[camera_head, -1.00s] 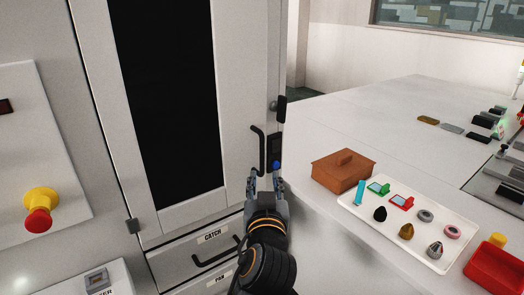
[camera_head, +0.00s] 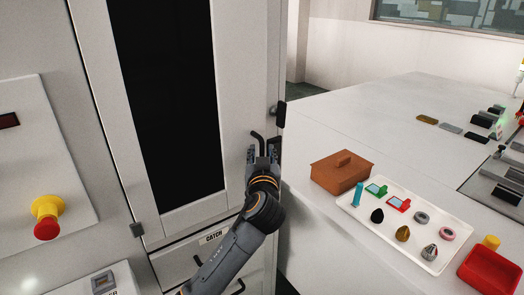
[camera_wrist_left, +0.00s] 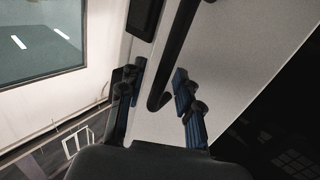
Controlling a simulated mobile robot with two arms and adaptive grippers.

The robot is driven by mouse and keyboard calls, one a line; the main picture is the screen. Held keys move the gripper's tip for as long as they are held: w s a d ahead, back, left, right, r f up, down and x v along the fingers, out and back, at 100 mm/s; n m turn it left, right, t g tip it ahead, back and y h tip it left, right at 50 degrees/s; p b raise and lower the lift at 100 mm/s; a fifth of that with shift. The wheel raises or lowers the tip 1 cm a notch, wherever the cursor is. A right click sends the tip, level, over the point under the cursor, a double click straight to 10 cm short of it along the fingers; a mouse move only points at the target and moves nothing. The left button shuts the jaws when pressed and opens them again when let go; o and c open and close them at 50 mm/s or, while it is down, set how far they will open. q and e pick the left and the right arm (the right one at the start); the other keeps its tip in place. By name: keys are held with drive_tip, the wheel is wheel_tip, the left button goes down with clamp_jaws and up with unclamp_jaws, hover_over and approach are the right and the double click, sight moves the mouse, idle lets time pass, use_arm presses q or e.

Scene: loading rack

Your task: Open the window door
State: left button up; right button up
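The window door (camera_head: 232,95) is a pale panel with a tall dark window (camera_head: 170,90), and it stands shut in the head view. Its black handle (camera_head: 257,138) is a vertical bar near the door's right edge. My left gripper (camera_head: 263,152) is at the handle's lower part, which it mostly hides. In the left wrist view the handle (camera_wrist_left: 172,60) runs down between the two spread fingers of the left gripper (camera_wrist_left: 155,100), with gaps on both sides. The gripper is open around the handle's lower end. My right gripper is not in view.
A drawer labelled CATCH (camera_head: 195,258) sits below the door. A red and yellow button (camera_head: 47,217) is at left. On the right, a white table (camera_head: 400,130) holds a brown box (camera_head: 342,171), a white tray (camera_head: 350,210) of small items and a red bin (camera_head: 492,272).

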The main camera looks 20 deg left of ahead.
use_arm(q)
clamp_jaws()
drive_tip(key=shift+d, duration=0.1)
idle(0.3)
